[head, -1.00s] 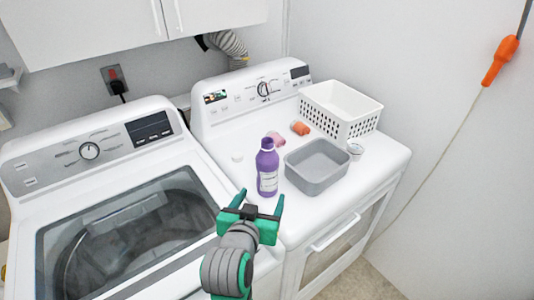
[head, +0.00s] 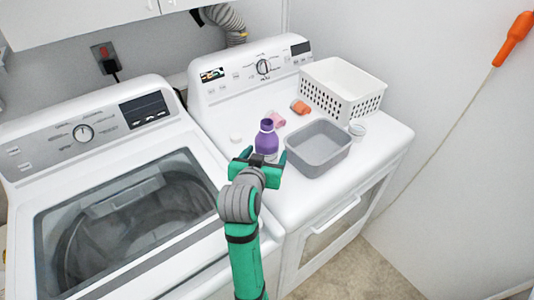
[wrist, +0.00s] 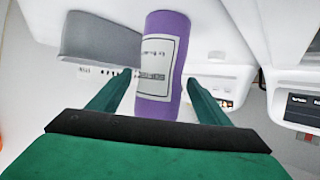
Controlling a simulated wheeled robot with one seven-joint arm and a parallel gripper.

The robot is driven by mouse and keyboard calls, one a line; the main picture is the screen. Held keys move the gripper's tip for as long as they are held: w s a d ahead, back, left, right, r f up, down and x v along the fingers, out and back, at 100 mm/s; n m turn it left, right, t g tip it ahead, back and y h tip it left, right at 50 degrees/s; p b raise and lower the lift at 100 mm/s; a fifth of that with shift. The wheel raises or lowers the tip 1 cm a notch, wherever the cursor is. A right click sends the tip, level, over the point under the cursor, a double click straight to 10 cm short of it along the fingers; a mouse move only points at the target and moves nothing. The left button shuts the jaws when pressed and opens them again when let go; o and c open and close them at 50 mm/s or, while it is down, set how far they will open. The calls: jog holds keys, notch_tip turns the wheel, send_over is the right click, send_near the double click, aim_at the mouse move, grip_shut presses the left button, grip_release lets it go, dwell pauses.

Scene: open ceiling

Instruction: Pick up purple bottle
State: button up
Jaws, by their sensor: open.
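The purple bottle (head: 266,139) stands upright on the top of the right-hand white machine, left of the grey bin. Its lower part is hidden behind my gripper in the head view. My gripper (head: 262,160) is open, with its green fingers reaching toward the bottle. In the wrist view the purple bottle (wrist: 162,65), with its white label, shows between the two fingers of my gripper (wrist: 158,88). I cannot tell whether either finger touches it.
The grey bin (head: 318,164) stands close on the right of the bottle. A white basket (head: 343,107), a small white jar (head: 357,130), an orange item (head: 300,107) and a pink item (head: 277,118) are behind. The left machine (head: 45,205) has a glass lid.

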jog(key=shift+x, duration=0.95)
jog(key=c, duration=1.2)
jog(key=shift+r, duration=0.2)
